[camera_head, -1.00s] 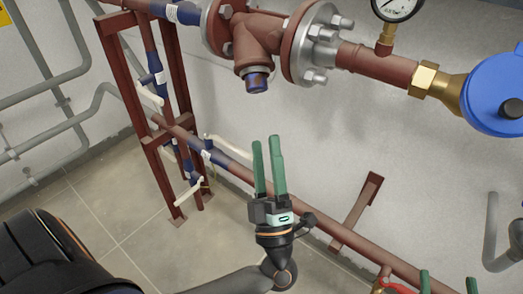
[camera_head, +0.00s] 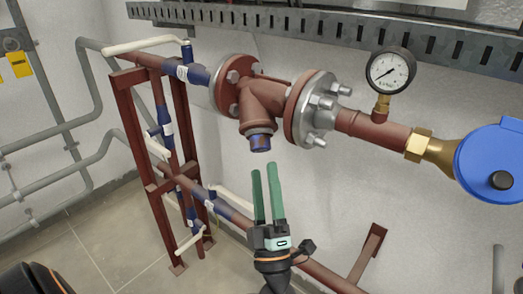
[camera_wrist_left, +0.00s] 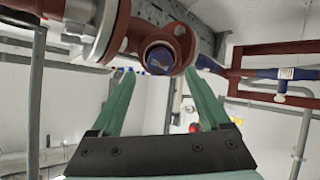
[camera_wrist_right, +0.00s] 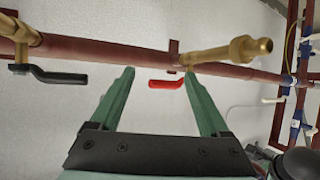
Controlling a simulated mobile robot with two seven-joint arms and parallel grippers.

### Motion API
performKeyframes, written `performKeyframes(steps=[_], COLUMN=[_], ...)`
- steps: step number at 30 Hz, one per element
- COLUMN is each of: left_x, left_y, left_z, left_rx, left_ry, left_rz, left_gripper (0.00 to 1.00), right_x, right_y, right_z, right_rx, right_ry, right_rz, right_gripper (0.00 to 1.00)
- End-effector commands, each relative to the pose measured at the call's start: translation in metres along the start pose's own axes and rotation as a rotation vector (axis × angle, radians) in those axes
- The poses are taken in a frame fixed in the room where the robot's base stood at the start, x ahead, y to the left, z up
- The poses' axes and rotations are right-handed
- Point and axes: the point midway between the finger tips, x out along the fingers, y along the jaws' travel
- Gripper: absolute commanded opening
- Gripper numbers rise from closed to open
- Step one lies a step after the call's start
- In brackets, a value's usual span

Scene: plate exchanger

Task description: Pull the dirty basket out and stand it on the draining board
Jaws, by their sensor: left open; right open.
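The dark red strainer body (camera_head: 262,104) sits in the upper pipe between two bolted flanges. Its branch points down and ends in a blue, brown-stained round piece (camera_head: 260,142). That piece shows end-on in the left wrist view (camera_wrist_left: 159,59); I cannot tell whether it is the dirty basket or a plug. My left gripper (camera_head: 263,168) is open and empty, with green fingers pointing up just below the branch end, apart from it in the head view. My right gripper (camera_wrist_right: 159,73) is open and empty, seen only in its wrist view. No draining board is visible.
A pressure gauge (camera_head: 391,70) and a blue round meter (camera_head: 492,165) are on the pipe at right. A red frame (camera_head: 141,165) stands left. In the right wrist view, a pipe carries a brass fitting (camera_wrist_right: 235,50), a red lever (camera_wrist_right: 166,84) and a black lever (camera_wrist_right: 57,76).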

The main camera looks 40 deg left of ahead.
Motion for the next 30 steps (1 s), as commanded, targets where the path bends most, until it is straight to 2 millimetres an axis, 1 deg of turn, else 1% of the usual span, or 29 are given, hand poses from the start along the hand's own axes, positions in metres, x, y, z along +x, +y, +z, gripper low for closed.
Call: performKeyframes(steps=[3,14,16,21,30], left_x=[0.010,0.032,0.041,0.051,0.053], left_y=[0.001,0.001,0.003,0.001,0.000], left_z=[0.000,0.000,-0.001,0.000,0.000], left_rx=[0.000,0.000,-0.001,-0.001,-0.001], left_ry=[0.001,0.000,0.002,0.000,0.000], left_rz=[0.001,-0.001,0.000,-0.001,-0.001], left_gripper=[0.79,0.79,0.79,0.79,0.79], right_x=[-0.002,-0.014,-0.016,-0.016,-0.016], right_y=[-0.004,-0.017,-0.017,-0.017,-0.018], right_z=[0.017,0.065,0.059,0.054,0.054], right_rx=[0.020,0.076,0.075,0.075,0.075], right_ry=[-0.068,-0.268,-0.265,-0.261,-0.259], right_rz=[-0.007,-0.032,-0.033,-0.034,-0.035], right_gripper=[0.79,0.79,0.79,0.79,0.79])
